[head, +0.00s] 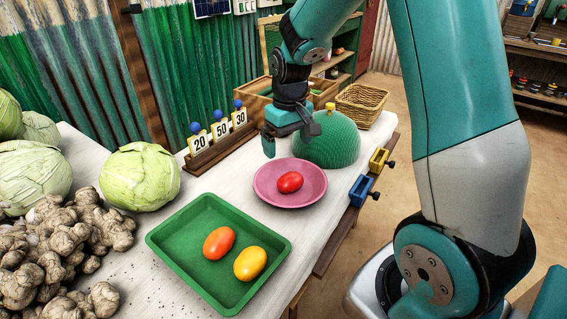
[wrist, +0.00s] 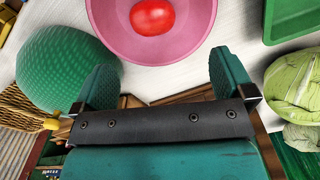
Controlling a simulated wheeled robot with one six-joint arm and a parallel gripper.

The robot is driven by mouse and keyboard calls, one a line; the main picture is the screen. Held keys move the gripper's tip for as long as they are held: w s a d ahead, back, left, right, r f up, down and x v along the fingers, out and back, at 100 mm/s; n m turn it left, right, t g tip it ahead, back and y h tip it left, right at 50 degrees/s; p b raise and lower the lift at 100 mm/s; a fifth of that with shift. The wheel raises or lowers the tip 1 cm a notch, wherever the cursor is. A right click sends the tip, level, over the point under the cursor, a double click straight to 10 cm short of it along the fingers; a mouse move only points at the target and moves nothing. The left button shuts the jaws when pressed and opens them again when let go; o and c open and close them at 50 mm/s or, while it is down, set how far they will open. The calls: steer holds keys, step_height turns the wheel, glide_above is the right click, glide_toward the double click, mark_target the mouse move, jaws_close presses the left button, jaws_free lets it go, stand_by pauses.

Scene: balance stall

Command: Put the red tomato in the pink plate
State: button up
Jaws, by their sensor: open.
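The red tomato (head: 290,182) lies inside the pink plate (head: 262,190), which stands on the white table. In the wrist view the tomato (wrist: 152,16) and the pink plate (wrist: 104,32) show at the top, beyond my fingertips. My gripper (head: 290,141) is open and empty, above the table just behind the plate and apart from the tomato. Its two fingers (wrist: 164,85) show spread in the wrist view with nothing between them.
A green tray (head: 170,243) holds an orange-red tomato (head: 219,242) and a yellow one (head: 250,263). A green woven dome (head: 335,140) stands close beside my gripper. Cabbages (head: 140,176) and ginger-like roots (head: 50,245) fill the left. Number cards (head: 220,130) stand behind.

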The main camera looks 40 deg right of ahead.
steer(key=s+a+r+n+y, duration=0.1)
steer(key=s+a+r+n, duration=0.1)
steer(key=s+a+r, duration=0.35)
steer(key=s+a+r+n+y, duration=0.1)
steer(key=s+a+r+n, duration=0.15)
steer(key=a, duration=0.55)
steer(key=s+a+r+n+y, duration=0.1)
steer(key=s+a, duration=0.3)
steer(key=s, duration=0.3)
steer(key=s+a+r+n+y, duration=0.1)
steer(key=s+a, duration=0.3)
steer(key=s, duration=0.3)
steer(key=shift+r+n, duration=0.25)
steer(key=shift+n, duration=0.1)
